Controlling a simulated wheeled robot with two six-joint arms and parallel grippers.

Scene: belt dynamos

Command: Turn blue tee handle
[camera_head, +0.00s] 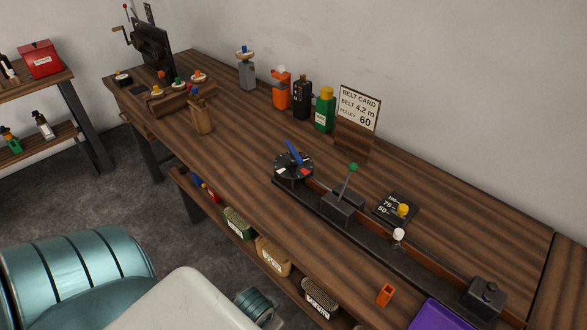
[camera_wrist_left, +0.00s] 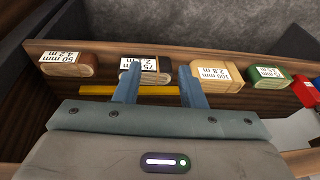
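The blue tee handle (camera_head: 292,152) sticks up at a tilt from a round black dial (camera_head: 294,168) with light and red marks, at the left end of a long black rail on the bench. Nothing touches the handle. My left gripper shows in the left wrist view (camera_wrist_left: 160,80). Its two blue-grey fingers are apart with nothing held, in front of a shelf of labelled rolls. In the head view parts of my left arm are low at the left, well away from the handle, and the fingers are not seen. My right gripper is in neither view.
A green-knobbed lever (camera_head: 352,168) rises right of the dial. A belt card (camera_head: 359,108) and several bottles stand behind. A wooden rack (camera_head: 184,103) is at the left. An orange piece (camera_head: 385,295) and a purple item (camera_head: 442,315) lie near the front. Labelled rolls (camera_head: 273,255) fill the lower shelf.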

